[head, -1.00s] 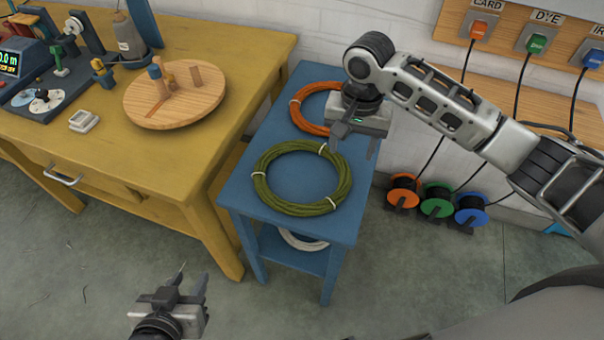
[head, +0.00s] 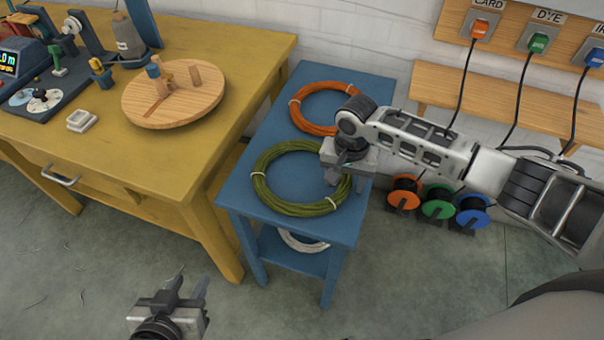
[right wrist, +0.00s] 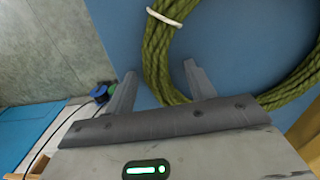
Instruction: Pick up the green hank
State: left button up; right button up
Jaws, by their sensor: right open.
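The green hank (head: 268,190) is a round coil with pale ties, lying flat on the blue table (head: 345,232). My right gripper (head: 346,178) is at the hank's right side in the head view, where its fingertips are partly hidden. In the right wrist view, my right gripper (right wrist: 160,74) is open, with one finger on each side of the hank's strand (right wrist: 155,55). I cannot tell how far down the fingers reach. My left gripper (head: 190,290) is open and empty, low at the bottom of the head view, away from the table.
An orange hank (head: 300,118) lies behind the green one. A white hank (head: 300,244) is on the lower shelf. The yellow bench (head: 205,165) with a round wooden board (head: 190,105) stands to the left. Several cable spools (head: 437,209) sit to the right.

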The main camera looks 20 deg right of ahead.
jog(key=c, duration=1.1)
jog(key=shift+r, duration=0.15)
